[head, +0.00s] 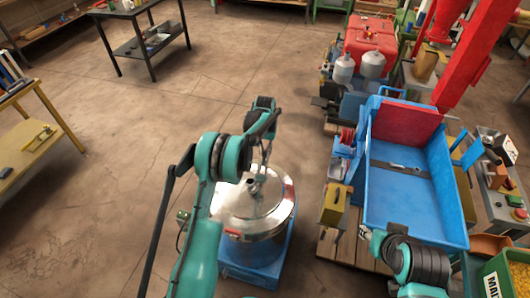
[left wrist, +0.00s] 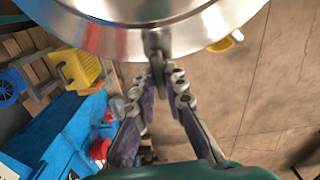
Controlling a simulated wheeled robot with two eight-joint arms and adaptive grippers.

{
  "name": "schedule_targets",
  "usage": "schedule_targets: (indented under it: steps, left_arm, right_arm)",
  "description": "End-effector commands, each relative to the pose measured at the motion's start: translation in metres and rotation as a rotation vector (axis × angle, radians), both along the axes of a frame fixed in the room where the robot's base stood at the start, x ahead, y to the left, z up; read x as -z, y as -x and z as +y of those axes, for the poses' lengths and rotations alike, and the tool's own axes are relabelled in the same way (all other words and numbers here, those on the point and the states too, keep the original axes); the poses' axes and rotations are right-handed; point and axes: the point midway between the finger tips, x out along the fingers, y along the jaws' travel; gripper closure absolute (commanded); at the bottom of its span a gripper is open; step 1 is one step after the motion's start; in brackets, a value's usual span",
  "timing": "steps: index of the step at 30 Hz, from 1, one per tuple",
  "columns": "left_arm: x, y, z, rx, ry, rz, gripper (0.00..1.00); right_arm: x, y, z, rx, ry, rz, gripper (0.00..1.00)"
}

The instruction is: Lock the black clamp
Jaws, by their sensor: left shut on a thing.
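A shiny steel drum with a lid (head: 279,199) stands on a blue base. My left arm reaches over its near side, and my left gripper (head: 264,158) points down at the drum's far rim. In the left wrist view the drum's curved steel side (left wrist: 120,42) fills the top. A narrow dark grey clamp piece (left wrist: 154,42) stands out from its rim. The fingertips of my left gripper (left wrist: 166,80) are closed together on the end of this clamp. The fingertips hide part of the clamp, so its exact angle is hard to tell. My right gripper is not clearly visible.
A blue machine with a large tray (head: 400,200) stands right of the drum on wooden boards. A yellow box (head: 334,204) sits between them. A red engine (head: 371,45) is behind. A dark table (head: 135,12) is at the back left. The floor left of the drum is free.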

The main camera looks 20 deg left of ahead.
Motion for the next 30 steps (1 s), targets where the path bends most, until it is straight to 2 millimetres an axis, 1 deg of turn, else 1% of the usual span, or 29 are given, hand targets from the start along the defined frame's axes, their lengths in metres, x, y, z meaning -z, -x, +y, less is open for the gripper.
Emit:
schedule_targets:
  steps: [9, 23, 24, 26, 30]
  left_arm:
    - [0.0000, -0.0002, 0.0001, 0.092, 0.000, -0.001, 1.00]
    - [0.0000, -0.0002, 0.0000, 0.104, 0.000, -0.001, 1.00]
    - [0.0000, -0.0002, 0.0000, 0.104, 0.000, -0.001, 0.83]
    - [0.0000, -0.0002, 0.0000, 0.104, 0.000, -0.001, 0.67]
    - [0.0000, -0.0001, 0.0000, 0.103, 0.000, 0.000, 0.67]
  right_arm:
    - [-0.0001, 0.0000, 0.0000, 0.000, 0.000, 0.000, 0.60]
    - [-0.0001, 0.0000, 0.0000, 0.000, 0.000, 0.000, 0.60]
    - [-0.0001, 0.0000, 0.0000, 0.000, 0.000, 0.000, 0.60]
    - [-0.0001, 0.0000, 0.0000, 0.000, 0.000, 0.000, 0.60]
    - [-0.0001, 0.0000, 0.0000, 0.000, 0.000, 0.000, 0.60]
